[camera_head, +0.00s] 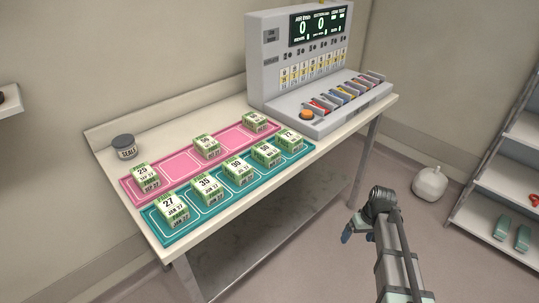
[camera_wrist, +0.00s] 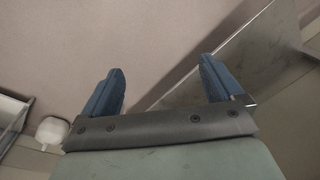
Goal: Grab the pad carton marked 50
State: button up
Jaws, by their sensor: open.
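Several white-and-green pad cartons with printed numbers stand in two trays on the table. The number 50 is not clearly legible on any. In the pink tray (camera_head: 182,165), a middle carton (camera_head: 206,147) reads like 56 or 50. In the teal tray (camera_head: 222,202), the second carton from the right (camera_head: 265,154) has a small number that could be 50 or 90. Others read about 25 (camera_head: 145,177), 27 (camera_head: 172,211), 35 (camera_head: 206,188) and 72 (camera_head: 289,140). My gripper (camera_head: 350,232) is right of the table, away from all cartons. In the wrist view it (camera_wrist: 162,68) is open and empty.
A grey console (camera_head: 300,75) with a display, orange button and coloured slots fills the table's back right. A dark-lidded jar (camera_head: 124,147) stands at the back left. A white bag-like object (camera_head: 430,183) lies on the floor. A shelf rack (camera_head: 505,200) stands at right.

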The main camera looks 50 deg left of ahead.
jog(key=a+r+n+y, duration=0.1)
jog(key=a+r+n, duration=0.1)
jog(key=a+r, duration=0.8)
jog(key=n+t+y, duration=0.1)
jog(key=n+y, duration=0.1)
jog(key=n, duration=0.3)
send_near(267, 149)
jog(key=x, duration=0.6)
jog(key=shift+w+d, duration=0.25)
jog(key=shift+w, duration=0.1)
jog(key=shift+s+a+x, duration=0.1)
jog(key=shift+s+x, duration=0.1)
jog(key=shift+x, duration=1.15)
jog(key=shift+s+a+x, duration=0.15)
jog(key=shift+s+x, duration=0.05)
jog(key=shift+x, duration=1.2)
jog(key=shift+r, duration=0.1)
jog(key=c, duration=1.2)
